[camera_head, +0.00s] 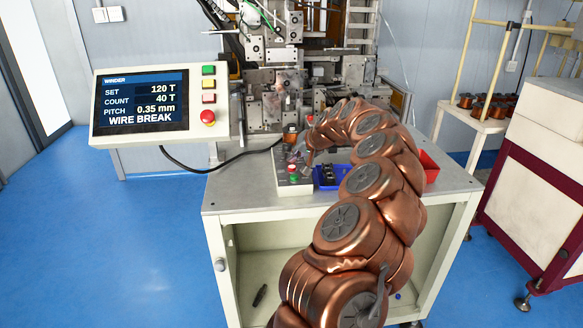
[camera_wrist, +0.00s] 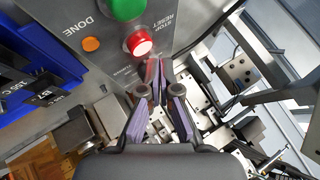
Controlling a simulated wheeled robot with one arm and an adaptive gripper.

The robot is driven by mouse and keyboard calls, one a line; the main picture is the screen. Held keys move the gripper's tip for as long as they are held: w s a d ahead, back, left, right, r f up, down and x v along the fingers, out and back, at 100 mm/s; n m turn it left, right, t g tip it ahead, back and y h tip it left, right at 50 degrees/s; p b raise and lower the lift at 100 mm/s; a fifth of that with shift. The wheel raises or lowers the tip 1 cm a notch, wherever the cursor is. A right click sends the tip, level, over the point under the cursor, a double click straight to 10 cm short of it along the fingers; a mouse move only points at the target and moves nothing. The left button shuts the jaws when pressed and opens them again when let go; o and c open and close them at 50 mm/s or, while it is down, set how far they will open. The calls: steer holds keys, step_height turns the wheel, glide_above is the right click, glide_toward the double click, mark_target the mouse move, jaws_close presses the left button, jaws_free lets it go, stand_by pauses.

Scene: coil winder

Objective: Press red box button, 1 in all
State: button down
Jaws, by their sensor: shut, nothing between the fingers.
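The control box (camera_head: 281,183) sits at the front left of the machine table. Its red button (camera_wrist: 139,43) is lit in the wrist view, labelled "STOP RESET", and it also shows small in the head view (camera_head: 292,168). The green button (camera_wrist: 128,8) is beside it, cut by the top edge. An orange DONE lamp (camera_wrist: 91,44) is on the same face. My gripper (camera_wrist: 163,66) is shut and empty, its tips just beside the red button in the picture. I cannot tell whether they touch it or hang above it.
A blue tray (camera_head: 329,184) is right of the box, a red bin (camera_head: 429,168) farther right. Machine parts (camera_head: 285,95) crowd the back.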

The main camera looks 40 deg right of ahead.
mark_target(294, 167)
steer(key=shift+f+b, duration=0.2)
steer(key=shift+b, duration=0.1)
stand_by(0.5)
steer(key=shift+f+b, duration=0.25)
steer(key=shift+b, duration=0.05)
steer(key=shift+f+b, duration=0.4)
steer(key=shift+b, duration=0.05)
stand_by(0.8)
steer(key=shift+r, duration=0.85)
steer(key=shift+r, duration=0.15)
steer(key=shift+r+p, duration=0.45)
steer(key=shift+r, duration=1.9)
